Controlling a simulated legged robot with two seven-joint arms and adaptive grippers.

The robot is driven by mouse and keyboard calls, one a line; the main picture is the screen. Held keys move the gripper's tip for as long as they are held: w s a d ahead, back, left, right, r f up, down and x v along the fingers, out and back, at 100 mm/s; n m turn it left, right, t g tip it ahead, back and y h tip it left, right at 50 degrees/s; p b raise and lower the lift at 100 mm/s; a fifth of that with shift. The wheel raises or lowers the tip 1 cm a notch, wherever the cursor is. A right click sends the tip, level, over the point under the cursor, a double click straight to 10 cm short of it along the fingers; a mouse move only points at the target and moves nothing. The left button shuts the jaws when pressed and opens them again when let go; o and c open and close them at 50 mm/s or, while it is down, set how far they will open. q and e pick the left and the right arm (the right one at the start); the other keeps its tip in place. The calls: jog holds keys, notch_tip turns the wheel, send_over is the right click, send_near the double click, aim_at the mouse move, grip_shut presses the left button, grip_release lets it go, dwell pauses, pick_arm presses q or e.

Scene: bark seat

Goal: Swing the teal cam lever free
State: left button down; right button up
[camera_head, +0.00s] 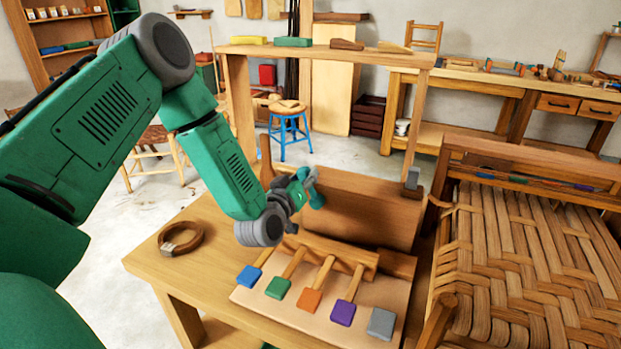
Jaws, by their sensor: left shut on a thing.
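My left gripper (306,186) reaches in from the left over the bench and is shut on a small teal piece, which looks like the teal cam lever (317,200). The lever stands out against the broad wooden block (365,210) at the back of the bench. The gripper's wrist and fingers hide much of the lever and its pivot, so I cannot tell its exact angle. My right gripper is not in view.
A board (260,308) on the bench (165,268) carries several wooden-handled pieces with coloured ends just below my gripper. A coiled ring (181,238) lies left. A wooden frame with a shelf (325,51) rises behind. A woven seat (530,270) stands right.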

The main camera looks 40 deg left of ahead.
pick_arm(q)
jog(key=shift+a+n, duration=0.2)
jog(key=shift+n, duration=0.1)
jog(key=c, duration=1.5)
grip_release()
jog(key=shift+s+a, duration=0.1)
jog(key=shift+s, duration=0.05)
jog(key=v, duration=1.2)
jog(key=shift+f, duration=0.1)
